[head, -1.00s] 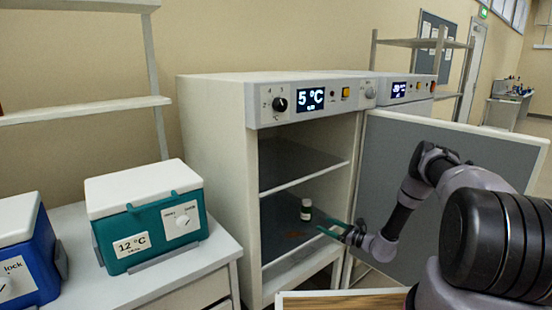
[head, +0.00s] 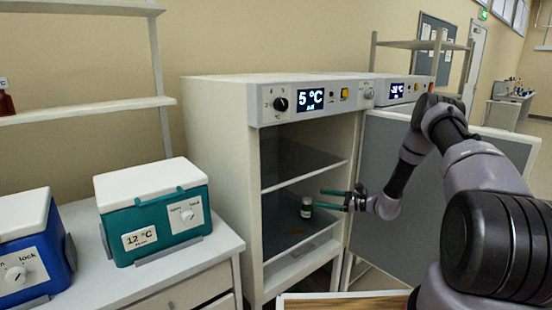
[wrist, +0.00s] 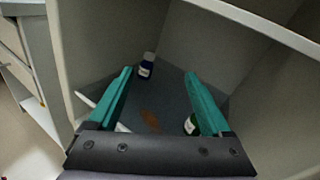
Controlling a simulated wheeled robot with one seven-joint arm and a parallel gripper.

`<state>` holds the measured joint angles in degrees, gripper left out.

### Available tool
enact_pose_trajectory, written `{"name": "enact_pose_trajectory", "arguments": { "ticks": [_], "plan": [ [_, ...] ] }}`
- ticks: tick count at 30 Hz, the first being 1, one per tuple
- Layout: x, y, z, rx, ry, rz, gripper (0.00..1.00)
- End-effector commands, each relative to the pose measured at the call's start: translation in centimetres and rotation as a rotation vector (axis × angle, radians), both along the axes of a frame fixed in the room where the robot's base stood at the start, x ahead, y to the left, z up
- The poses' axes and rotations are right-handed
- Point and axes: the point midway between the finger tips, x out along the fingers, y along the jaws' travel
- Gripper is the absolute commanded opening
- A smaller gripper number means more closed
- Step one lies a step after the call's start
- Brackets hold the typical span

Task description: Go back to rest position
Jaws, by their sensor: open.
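My gripper (head: 319,198) is open and empty, at the front opening of the white cabinet (head: 222,170), above its lower shelf. In the wrist view its two teal fingers (wrist: 158,74) stand wide apart and point into the cabinet. A small dark bottle with a white label (head: 306,208) stands on that shelf, close to the fingertips in the picture. My arm reaches in from the right, bent upward at the elbow.
The cabinet door (head: 385,190) stands open at the right, behind my arm. A middle shelf (head: 305,175) lies above the lower one. A teal cooler (head: 155,212) and a blue cooler (head: 30,250) stand on the left bench. A brown patch (wrist: 150,118) marks the cabinet floor.

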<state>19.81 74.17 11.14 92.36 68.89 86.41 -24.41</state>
Motion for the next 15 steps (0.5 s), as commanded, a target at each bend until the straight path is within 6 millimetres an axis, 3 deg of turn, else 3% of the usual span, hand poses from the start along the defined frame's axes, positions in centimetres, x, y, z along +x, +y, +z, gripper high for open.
{"name": "enact_pose_trajectory", "arguments": {
  "ticks": [1,8,15],
  "plan": [
    [-0.1,0.5,2.4,-0.034,-0.027,0.040,0.83],
    [-3.0,2.3,12.9,-0.241,-0.144,0.251,0.83],
    [-8.3,3.2,22.4,-0.490,-0.271,0.434,0.83]
  ]
}}
